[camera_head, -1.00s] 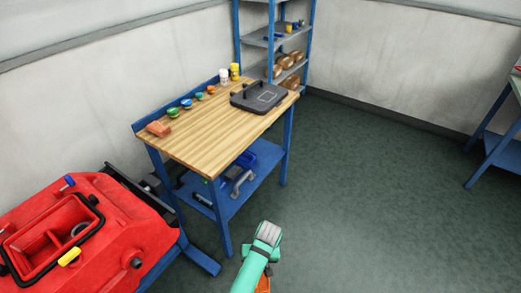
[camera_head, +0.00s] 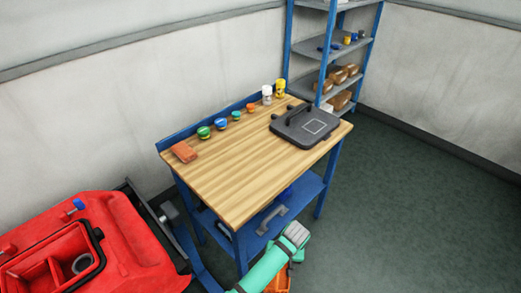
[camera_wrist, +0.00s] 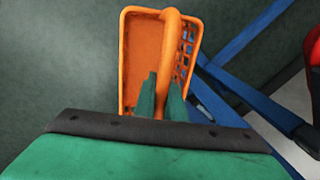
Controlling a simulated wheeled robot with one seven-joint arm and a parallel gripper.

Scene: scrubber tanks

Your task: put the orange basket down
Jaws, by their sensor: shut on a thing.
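The orange basket (camera_wrist: 143,50) hangs from my gripper (camera_wrist: 161,90), which is shut on the basket's handle. In the wrist view the basket looks empty, with a slotted side at the right, and dark green floor lies around it. In the head view only a small piece of the basket (camera_head: 279,279) shows below my arm at the bottom edge, in front of the workbench. My gripper's fingers are hidden in the head view.
A wooden-topped workbench (camera_head: 235,185) has bare wood in its middle and front. On it are a dark lidded case (camera_head: 305,125), a reddish block (camera_head: 184,152), and several small pots and bottles along the back. A red machine (camera_head: 120,235) stands at left; a shelf rack (camera_head: 335,45) stands behind.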

